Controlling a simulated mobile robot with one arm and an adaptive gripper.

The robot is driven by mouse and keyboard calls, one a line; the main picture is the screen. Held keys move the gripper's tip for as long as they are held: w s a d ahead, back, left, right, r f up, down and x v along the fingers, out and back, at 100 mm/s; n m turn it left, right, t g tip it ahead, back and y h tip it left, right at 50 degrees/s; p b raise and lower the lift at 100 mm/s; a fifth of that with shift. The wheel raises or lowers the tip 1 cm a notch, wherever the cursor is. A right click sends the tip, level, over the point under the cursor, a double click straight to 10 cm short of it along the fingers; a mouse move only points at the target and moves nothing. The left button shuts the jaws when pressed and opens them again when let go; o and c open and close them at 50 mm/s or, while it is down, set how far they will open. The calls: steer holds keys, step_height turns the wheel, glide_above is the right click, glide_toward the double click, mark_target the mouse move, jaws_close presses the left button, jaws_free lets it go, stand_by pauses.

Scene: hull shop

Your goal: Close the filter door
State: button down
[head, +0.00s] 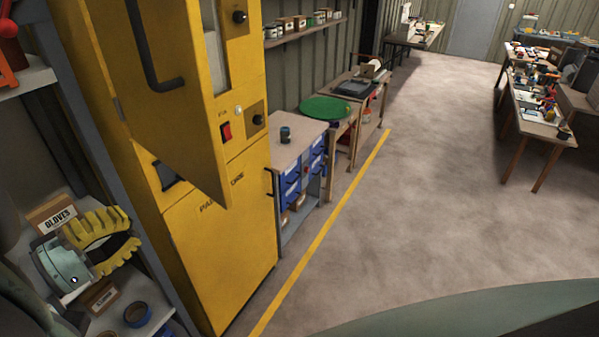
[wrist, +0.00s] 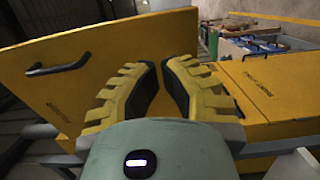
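The filter door (head: 150,90) is a yellow panel with a black bar handle (head: 153,52). It stands open, swung out from the yellow cabinet (head: 225,250), and covers part of the lettering on the cabinet front. In the wrist view the door (wrist: 115,60) fills the left, with its handle (wrist: 58,66) at the far left. My gripper (head: 134,230) has yellow ridged fingers with dark pads and is left of and below the door in the head view. In the wrist view its fingers (wrist: 161,68) are apart with nothing between them. I see no contact with the door.
Left of the cabinet, a shelf holds a gloves box (head: 55,212), another small box and a blue tape roll (head: 137,315) close to my gripper. A workbench with blue drawers (head: 292,190) stands beyond the cabinet. The floor right of the yellow line (head: 330,225) is clear.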

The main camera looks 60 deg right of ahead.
mark_target(213, 176)
steer(key=d+p, duration=0.2)
steer(key=d, duration=0.2)
steer(key=s+d+p, duration=0.1)
steer(key=d+p, duration=0.2)
steer(key=d, duration=0.1)
steer(key=d+p, duration=0.3)
steer(key=d, duration=0.1)
steer(key=shift+s+d+r, duration=0.25)
steer(key=shift+s+d, duration=0.05)
steer(key=shift+d, duration=0.1)
steer(key=shift+d+f, duration=0.2)
steer(key=shift+d, duration=0.35)
steer(key=shift+d, duration=0.1)
